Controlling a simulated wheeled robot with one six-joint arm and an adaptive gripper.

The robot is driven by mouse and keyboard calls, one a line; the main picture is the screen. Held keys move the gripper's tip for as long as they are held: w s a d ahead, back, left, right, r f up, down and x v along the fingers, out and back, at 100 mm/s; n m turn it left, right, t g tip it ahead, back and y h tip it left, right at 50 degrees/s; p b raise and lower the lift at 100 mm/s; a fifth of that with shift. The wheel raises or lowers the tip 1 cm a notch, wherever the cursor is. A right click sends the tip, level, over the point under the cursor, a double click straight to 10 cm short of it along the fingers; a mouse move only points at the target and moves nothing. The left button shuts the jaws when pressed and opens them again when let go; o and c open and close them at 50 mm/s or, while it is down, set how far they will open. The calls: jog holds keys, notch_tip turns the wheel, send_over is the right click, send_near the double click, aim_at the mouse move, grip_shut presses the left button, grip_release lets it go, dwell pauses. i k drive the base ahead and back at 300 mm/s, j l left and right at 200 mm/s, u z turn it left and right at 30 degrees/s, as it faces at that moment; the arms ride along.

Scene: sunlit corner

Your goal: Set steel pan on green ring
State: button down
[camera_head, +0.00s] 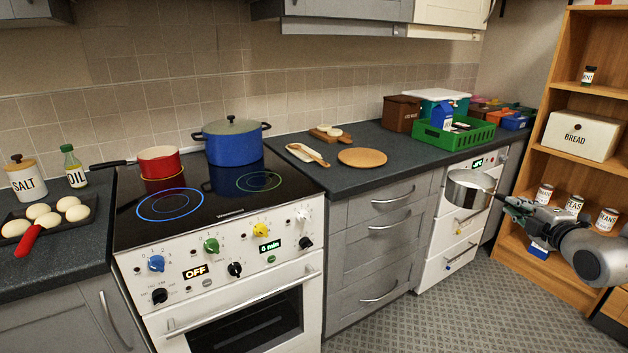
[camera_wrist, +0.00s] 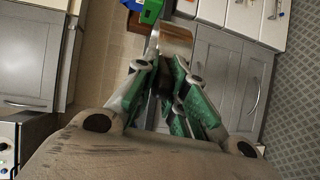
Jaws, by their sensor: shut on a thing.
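The steel pan (camera_head: 468,192) is in the air at the right of the head view, in front of the white drawers and clear of the counter. My gripper (camera_head: 516,206) is shut on its handle. In the wrist view, my gripper (camera_wrist: 170,85) has its green-padded fingers closed around the handle, and part of the shiny pan (camera_wrist: 176,38) shows beyond them. The green ring (camera_head: 259,181) is a thin circle on the right front of the black hob (camera_head: 214,197). Nothing stands on it, and it is well left of the pan.
A blue pot (camera_head: 232,145) stands behind the green ring, and a red pan (camera_head: 159,160) sits at the back left over a yellow ring. The blue ring (camera_head: 170,204) is bare. A round wooden board (camera_head: 362,157) and green crate (camera_head: 454,137) are on the right counter.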

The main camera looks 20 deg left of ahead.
aim_at(268, 190)
jog(key=k+j, duration=0.15)
jog(key=j, duration=0.25)
jog(key=k+j+z, duration=0.1)
jog(key=j, duration=0.25)
jog(key=k+j, duration=0.3)
jog(key=k+j+z, duration=0.1)
jog(key=j, duration=0.35)
jog(key=k+j, duration=0.25)
jog(key=j+z, duration=0.05)
jog(key=j, duration=0.1)
